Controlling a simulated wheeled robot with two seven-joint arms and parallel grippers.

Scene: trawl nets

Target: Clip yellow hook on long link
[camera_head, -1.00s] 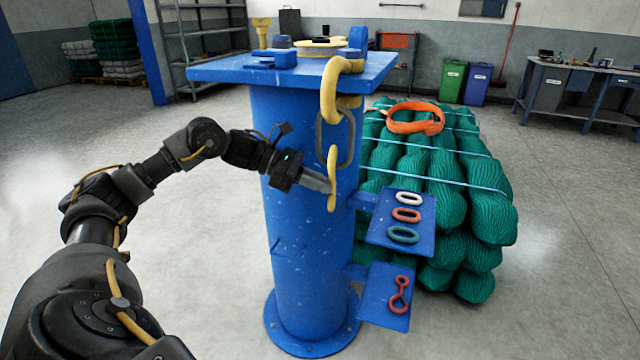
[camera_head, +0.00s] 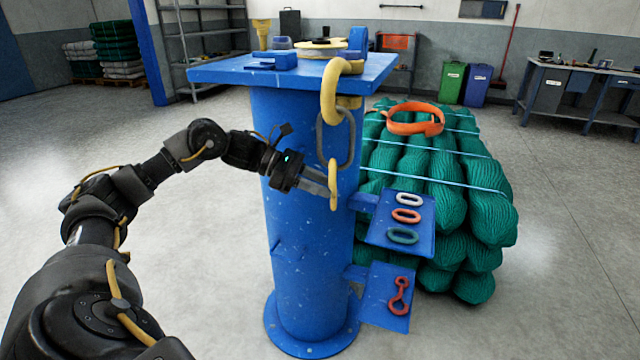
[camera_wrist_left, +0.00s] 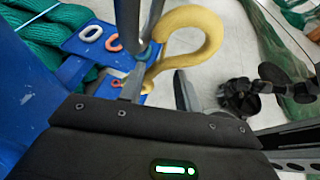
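The yellow hook (camera_head: 333,185) is at the lower end of the grey long link (camera_head: 347,140), in front of the blue post. Its top overlaps the link's bottom; I cannot tell whether it is clipped around it. The link hangs below a thick yellow ring (camera_head: 329,95) at the tabletop edge. My left gripper (camera_head: 328,188) is beside the hook, with its fingers parted and their tips close to it. In the left wrist view the hook (camera_wrist_left: 208,38) curves beyond the parted fingers; contact is unclear. My right gripper is out of view.
The blue post (camera_head: 300,250) carries a blue tabletop (camera_head: 225,70). An upper side shelf (camera_head: 425,240) holds white, orange and teal rings. A lower shelf (camera_head: 375,315) holds a red link. Green netting (camera_head: 480,205) is stacked behind. Floor on the left is open.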

